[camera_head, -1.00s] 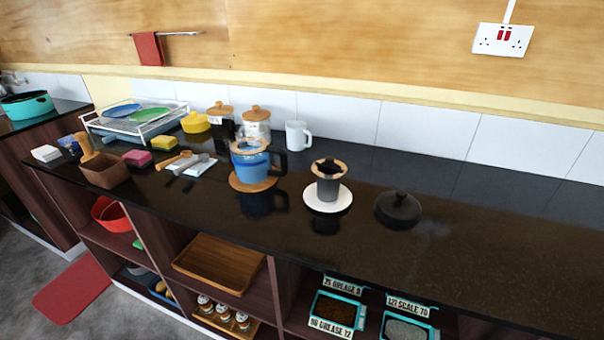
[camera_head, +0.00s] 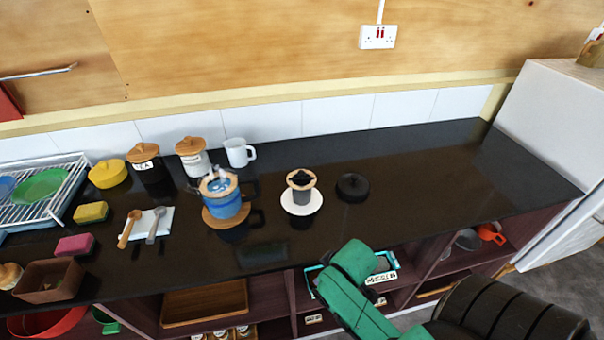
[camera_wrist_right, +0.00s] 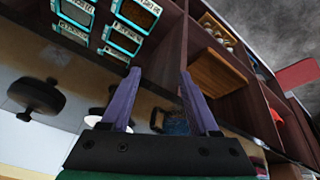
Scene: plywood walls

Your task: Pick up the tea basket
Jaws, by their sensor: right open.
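What looks like the tea basket (camera_head: 301,182) is a dark, wooden-rimmed insert seated in a grey cup (camera_head: 302,196). The cup stands on a white saucer (camera_head: 303,207) near the middle of the black counter. A round black lid (camera_head: 352,188) lies just to its right. In the right wrist view, my right gripper (camera_wrist_right: 160,72) has its two purple fingers apart with nothing between them. There the lid (camera_wrist_right: 37,95) shows at the left; the basket is mostly hidden near the left finger. In the head view my green right arm shows at the counter's front, but its gripper does not. My left gripper is not in view.
A blue cup (camera_head: 221,198) on a wooden coaster stands left of the saucer. Behind are two wooden-lidded jars (camera_head: 152,172) and a white mug (camera_head: 239,152). Sponges, spoons and a dish rack (camera_head: 70,190) fill the left. The counter's right side is clear.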

